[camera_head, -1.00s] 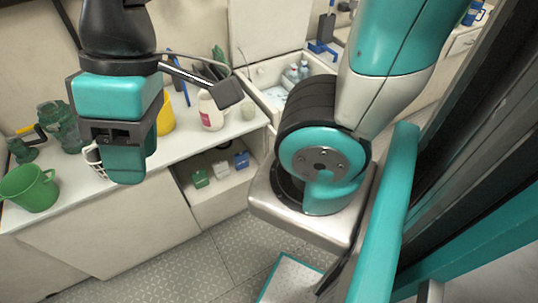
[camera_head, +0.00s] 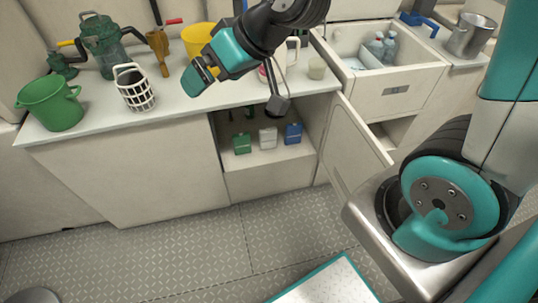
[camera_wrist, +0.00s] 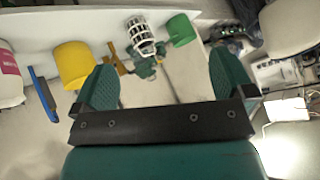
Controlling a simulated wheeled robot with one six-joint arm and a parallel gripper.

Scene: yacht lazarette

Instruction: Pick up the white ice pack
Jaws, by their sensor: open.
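The white ice pack (camera_head: 267,138) stands on the shelf inside the open cabinet (camera_head: 268,163) under the counter. A green pack (camera_head: 242,143) is to its left and a blue pack (camera_head: 293,134) to its right. My gripper (camera_head: 205,70) is above the counter, up and to the left of the packs. In the wrist view, my gripper (camera_wrist: 163,78) has its two teal fingers wide apart with nothing held between them. The white ice pack does not show in the wrist view.
The cabinet door (camera_head: 352,145) stands open on the right. The counter holds a green bucket (camera_head: 51,103), a white basket (camera_head: 134,88), a green lantern (camera_head: 104,45) and a yellow bucket (camera_head: 197,39). A sink (camera_head: 375,45) is at the right.

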